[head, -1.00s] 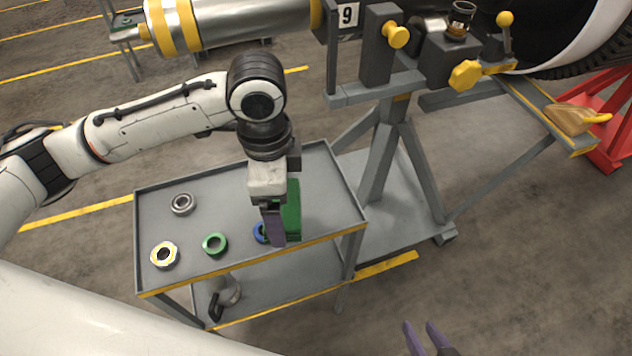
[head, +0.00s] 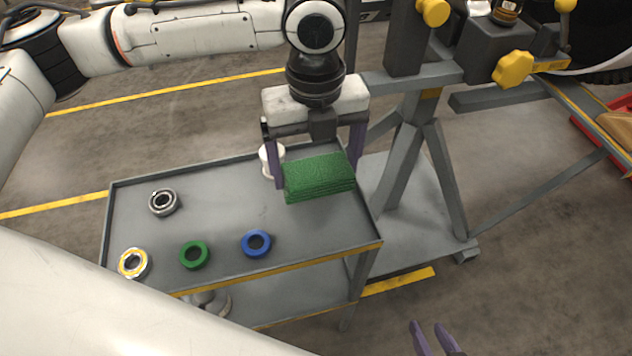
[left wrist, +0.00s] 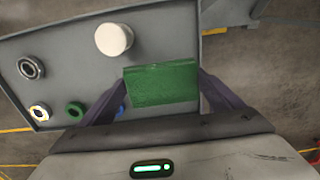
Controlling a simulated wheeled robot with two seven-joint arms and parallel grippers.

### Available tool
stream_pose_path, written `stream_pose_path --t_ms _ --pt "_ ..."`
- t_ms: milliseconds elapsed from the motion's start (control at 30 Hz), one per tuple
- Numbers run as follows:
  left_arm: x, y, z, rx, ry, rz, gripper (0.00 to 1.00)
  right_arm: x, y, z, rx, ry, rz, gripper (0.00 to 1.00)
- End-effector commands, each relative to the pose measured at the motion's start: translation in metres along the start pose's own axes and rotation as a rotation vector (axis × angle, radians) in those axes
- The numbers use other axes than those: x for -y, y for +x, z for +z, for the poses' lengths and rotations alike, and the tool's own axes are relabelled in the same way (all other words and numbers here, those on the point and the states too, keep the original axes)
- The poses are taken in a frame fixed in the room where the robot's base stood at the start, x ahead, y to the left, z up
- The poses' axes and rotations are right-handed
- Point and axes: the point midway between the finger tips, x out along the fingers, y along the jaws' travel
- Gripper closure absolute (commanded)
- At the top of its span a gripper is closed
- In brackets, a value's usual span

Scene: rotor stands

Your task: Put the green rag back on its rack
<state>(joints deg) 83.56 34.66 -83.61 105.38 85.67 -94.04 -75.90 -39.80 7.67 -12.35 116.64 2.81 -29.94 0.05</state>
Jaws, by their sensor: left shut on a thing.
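The green rag (head: 318,180) is a folded, textured block held between the purple fingers of my left gripper (head: 318,165), over the right part of the grey cart top. In the left wrist view the rag (left wrist: 162,84) sits between both fingertips (left wrist: 162,95). My left gripper is shut on it. The gap between rag and cart top is hard to judge. My right gripper (head: 436,340) shows only its two purple fingertips at the bottom edge, apart and with nothing visible between them. I cannot make out a rack for the rag.
The grey cart (head: 225,205) carries a steel ring (head: 164,202), a yellow-and-white ring (head: 133,264), a green ring (head: 195,255), a blue ring (head: 256,243) and a white round object (head: 270,158). A grey stand (head: 408,150) with yellow knobs (head: 516,68) rises at the right.

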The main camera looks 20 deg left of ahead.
Motion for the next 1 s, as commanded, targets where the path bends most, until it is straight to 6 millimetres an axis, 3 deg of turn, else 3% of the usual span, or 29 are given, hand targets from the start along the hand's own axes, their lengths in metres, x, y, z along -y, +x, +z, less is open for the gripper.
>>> stream_pose_path --t_ms 367,733,767,1000 --pt "-0.001 0.042 0.0 0.001 -0.002 0.001 0.34 0.0 0.005 0.011 0.009 0.004 -0.002 0.69" --pt "0.0 0.045 0.0 0.0 -0.002 0.0 0.34 -0.001 0.002 0.008 0.009 0.001 -0.001 0.69" --pt "0.0 0.045 0.0 0.001 -0.002 -0.001 0.08 -0.001 0.003 0.009 0.009 0.001 -0.001 0.69" --pt "0.0 0.045 0.0 0.001 -0.002 -0.001 0.05 -0.001 0.003 0.009 0.008 0.001 0.0 0.69"
